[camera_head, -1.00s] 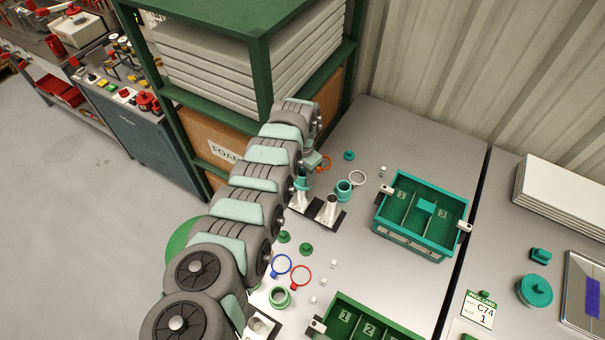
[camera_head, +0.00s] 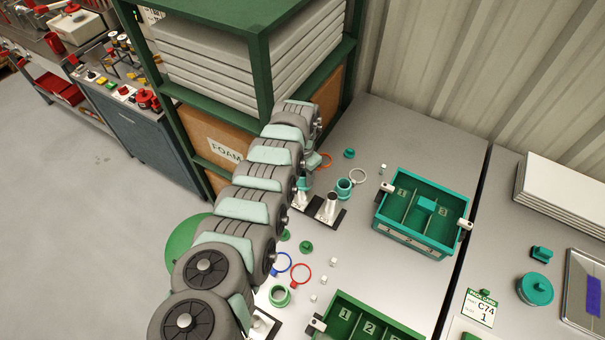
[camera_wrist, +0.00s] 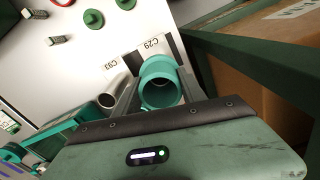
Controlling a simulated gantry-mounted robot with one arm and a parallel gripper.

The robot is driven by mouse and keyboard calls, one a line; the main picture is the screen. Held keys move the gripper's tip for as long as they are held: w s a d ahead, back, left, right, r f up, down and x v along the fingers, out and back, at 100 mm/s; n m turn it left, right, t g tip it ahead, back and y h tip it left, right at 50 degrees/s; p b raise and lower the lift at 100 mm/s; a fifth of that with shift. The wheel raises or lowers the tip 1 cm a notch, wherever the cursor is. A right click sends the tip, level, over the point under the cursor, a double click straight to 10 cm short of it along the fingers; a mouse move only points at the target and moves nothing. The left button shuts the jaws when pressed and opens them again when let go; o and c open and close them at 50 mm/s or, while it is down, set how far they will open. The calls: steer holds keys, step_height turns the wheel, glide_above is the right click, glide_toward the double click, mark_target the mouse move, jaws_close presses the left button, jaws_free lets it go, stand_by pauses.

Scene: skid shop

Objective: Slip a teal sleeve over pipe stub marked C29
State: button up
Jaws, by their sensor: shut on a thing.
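My gripper (camera_wrist: 158,96) is shut on a teal sleeve (camera_wrist: 160,75) in the wrist view, with a finger on each side of it. The sleeve stands in line with the pipe stub whose plate (camera_wrist: 153,42) reads C29 and hides that stub. In the head view the held sleeve (camera_head: 303,184) shows at the top of the grey left stub (camera_head: 298,201), partly behind my arm. I cannot tell how far it is over the stub. The neighbouring bare stub (camera_head: 327,209) is marked C93 in the wrist view (camera_wrist: 108,92). Another teal sleeve (camera_head: 343,188) lies loose near it.
A teal divided bin (camera_head: 412,250) stands to the right and a green bin (camera_head: 337,302) at the front. Rings, small caps and white cubes lie about the bench.

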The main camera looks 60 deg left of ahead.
steer(key=shift+f, duration=0.35)
stand_by(0.3)
steer(key=shift+f+b, duration=0.3)
steer(key=shift+f, duration=0.2)
steer(key=shift+f+b, duration=0.3)
steer(key=shift+f, duration=0.15)
stand_by(0.6)
steer(key=shift+f+b, duration=0.35)
steer(key=shift+f, duration=0.15)
stand_by(0.3)
steer(key=o, duration=1.8)
